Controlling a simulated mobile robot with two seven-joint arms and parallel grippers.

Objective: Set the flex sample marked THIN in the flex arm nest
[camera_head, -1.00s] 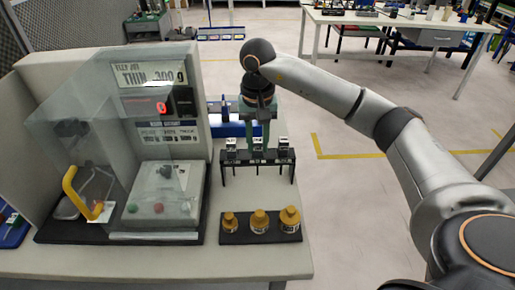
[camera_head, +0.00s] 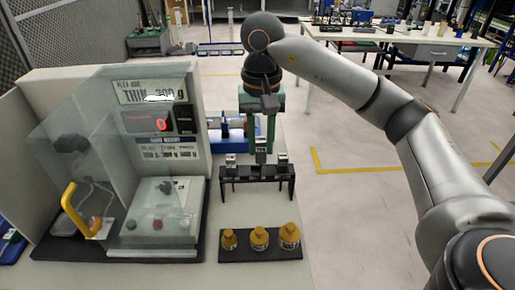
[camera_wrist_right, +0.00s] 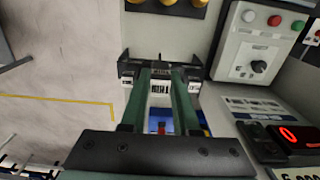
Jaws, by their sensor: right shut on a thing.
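My right gripper (camera_head: 262,147) is shut on the middle flex sample (camera_head: 261,155), a small block with a pale label, just above the black rack (camera_head: 257,173). The held sample also shows between the green fingers in the right wrist view (camera_wrist_right: 160,88); its marking is not legible. Two similar samples sit in the rack, one left (camera_head: 231,160) and one right (camera_head: 283,159). The flex tester (camera_head: 160,105) at left displays "THIN 300 g". My left gripper is out of view.
The clear cover (camera_head: 85,150) with a yellow handle (camera_head: 72,210) encloses the tester's front. Several brass weights (camera_head: 259,238) stand on a black tray (camera_head: 235,257) in front of the rack. A blue device (camera_head: 228,130) lies behind.

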